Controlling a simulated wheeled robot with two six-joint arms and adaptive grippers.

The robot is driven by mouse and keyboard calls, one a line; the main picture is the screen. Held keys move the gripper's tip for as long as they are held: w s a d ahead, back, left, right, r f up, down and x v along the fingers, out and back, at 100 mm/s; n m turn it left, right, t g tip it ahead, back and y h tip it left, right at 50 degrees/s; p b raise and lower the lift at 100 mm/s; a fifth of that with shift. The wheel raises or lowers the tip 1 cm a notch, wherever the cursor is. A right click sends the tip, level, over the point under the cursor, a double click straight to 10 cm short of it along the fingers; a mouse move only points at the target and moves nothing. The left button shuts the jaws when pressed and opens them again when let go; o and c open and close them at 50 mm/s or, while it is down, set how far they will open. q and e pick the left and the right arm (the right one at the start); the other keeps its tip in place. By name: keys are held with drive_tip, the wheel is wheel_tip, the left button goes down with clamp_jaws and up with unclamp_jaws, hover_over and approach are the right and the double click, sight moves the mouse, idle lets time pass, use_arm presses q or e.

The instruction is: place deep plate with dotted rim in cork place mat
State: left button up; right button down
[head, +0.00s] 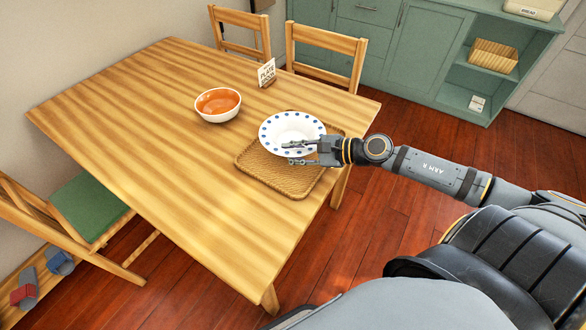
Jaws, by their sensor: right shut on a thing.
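The deep white plate with a blue dotted rim (270,128) is over the far left part of the cork place mat (272,180). It looks level, and its far side reaches past the mat's far edge in the picture. I cannot tell whether it touches the mat or is held just above it. My right gripper (298,152) comes in from the right and is shut on the plate's near right rim, hiding part of it. The mat lies near the table's right edge, with its near part bare. My left gripper is not in view.
A white bowl with an orange inside (218,103) stands left of the plate on the wooden table (150,130). A small sign (267,73) stands behind. Chairs (325,45) are at the far side and left. The table's left and near parts are clear.

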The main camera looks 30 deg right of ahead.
sight(293, 167)
drive_tip(key=shift+w, duration=0.1)
drive_tip(key=shift+w+d+f, duration=0.1)
drive_tip(key=shift+f, duration=0.15)
wheel_tip(293, 167, down, 3)
drive_tip(key=shift+w+r+b, duration=0.1)
drive_tip(key=shift+r+b, duration=0.05)
drive_tip(key=shift+b, duration=0.75)
drive_tip(key=shift+d+f, duration=0.1)
drive_tip(key=shift+f, duration=0.15)
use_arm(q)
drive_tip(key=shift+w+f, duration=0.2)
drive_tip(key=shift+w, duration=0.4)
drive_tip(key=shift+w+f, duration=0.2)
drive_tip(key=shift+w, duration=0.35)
use_arm(e)
drive_tip(key=c, duration=1.1)
unclamp_jaws()
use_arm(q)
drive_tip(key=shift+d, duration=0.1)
